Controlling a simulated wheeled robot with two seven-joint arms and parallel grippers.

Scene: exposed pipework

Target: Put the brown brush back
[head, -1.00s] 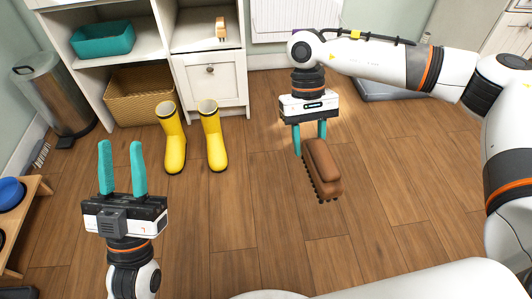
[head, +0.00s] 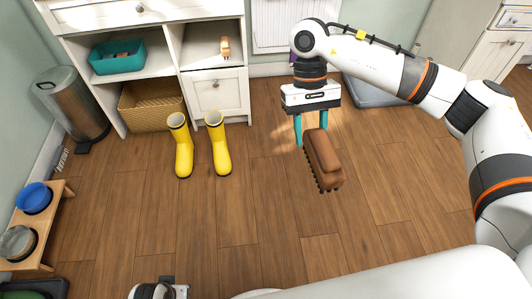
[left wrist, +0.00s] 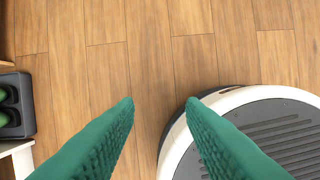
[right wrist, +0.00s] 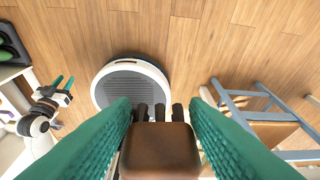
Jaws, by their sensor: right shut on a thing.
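The brown brush (head: 323,160), a long brown block with dark bristle tufts, is held in the air by my right gripper (head: 312,130), whose teal fingers are shut on its far end. In the right wrist view the brush (right wrist: 160,152) sits between the fingers, end-on, with dark tufts toward the top. My left gripper (left wrist: 160,105) is open and empty above the wooden floor; in the head view only a bit of it shows at the bottom edge.
A white shelf unit (head: 160,62) holds a teal bin (head: 117,60), a wicker basket (head: 152,106) and a small light-brown brush (head: 225,47). Yellow boots (head: 183,150) stand before it. A metal trash can (head: 72,105) and a bowl stand (head: 48,235) are at left. The middle floor is clear.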

